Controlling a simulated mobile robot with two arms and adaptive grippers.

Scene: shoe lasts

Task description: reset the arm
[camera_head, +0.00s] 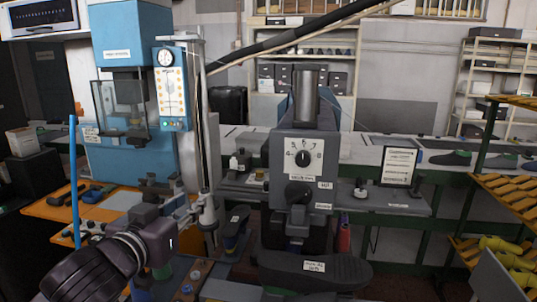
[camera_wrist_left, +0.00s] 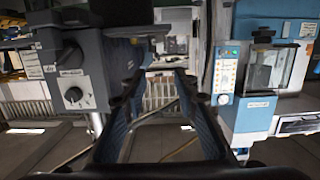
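My left arm comes in at the lower left of the head view, ending in a grey wrist. My left gripper (camera_head: 165,212) points away from the camera, in front of the blue machine, and its fingertips are hard to make out there. In the left wrist view, which appears upside down, the two long blue-edged fingers of the gripper (camera_wrist_left: 163,78) stand apart with a clear gap. I see nothing held between them. My right arm and right gripper do not show in either view.
A blue machine (camera_head: 125,55) with a button panel (camera_head: 172,92) stands close beyond the left gripper. A grey machine (camera_head: 285,150) with knobs stands right of it. A labelled dark foot-shaped part (camera_head: 345,270) is low in front. A rack (camera_head: 500,195) holds lasts at right.

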